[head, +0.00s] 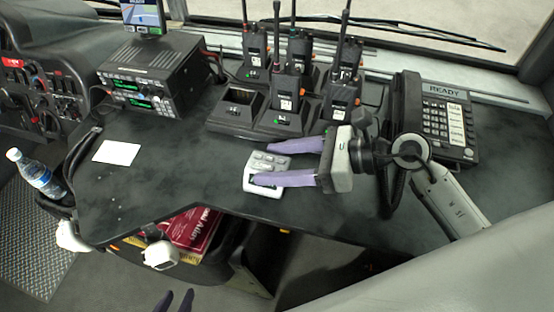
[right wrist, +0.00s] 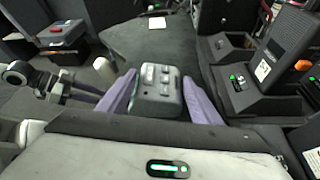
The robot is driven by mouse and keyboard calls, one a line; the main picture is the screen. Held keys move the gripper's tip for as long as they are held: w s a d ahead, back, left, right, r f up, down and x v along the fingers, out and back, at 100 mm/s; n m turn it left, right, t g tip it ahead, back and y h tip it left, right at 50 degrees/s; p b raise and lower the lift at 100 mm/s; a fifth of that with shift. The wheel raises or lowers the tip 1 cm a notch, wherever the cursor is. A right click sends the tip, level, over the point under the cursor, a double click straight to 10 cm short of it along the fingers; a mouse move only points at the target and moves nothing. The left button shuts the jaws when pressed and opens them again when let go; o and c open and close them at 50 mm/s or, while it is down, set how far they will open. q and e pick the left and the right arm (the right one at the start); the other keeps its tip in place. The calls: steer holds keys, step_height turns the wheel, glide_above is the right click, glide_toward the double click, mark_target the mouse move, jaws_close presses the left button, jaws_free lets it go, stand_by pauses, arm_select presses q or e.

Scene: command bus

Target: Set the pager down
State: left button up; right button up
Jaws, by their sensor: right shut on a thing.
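The pager (head: 265,172) is a small light-grey device with buttons and a dark display. It is between the purple fingers of my right gripper (head: 270,162), which is shut on it, over the dark counter (head: 190,165). Whether its underside touches the counter cannot be told. In the right wrist view the pager (right wrist: 157,92) sits between both fingers, buttons facing the camera.
A charger bank (head: 243,119) with several handheld radios stands behind the pager. A desk phone (head: 436,120) is to the right, its dark cord near my right wrist. A white card (head: 116,153) and a radio unit (head: 155,80) are left. Counter between card and pager is clear.

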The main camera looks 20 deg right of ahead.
steer(key=shift+f, duration=0.1)
steer(key=o, duration=1.3)
steer(key=b+v, duration=0.1)
steer(key=v, duration=1.1)
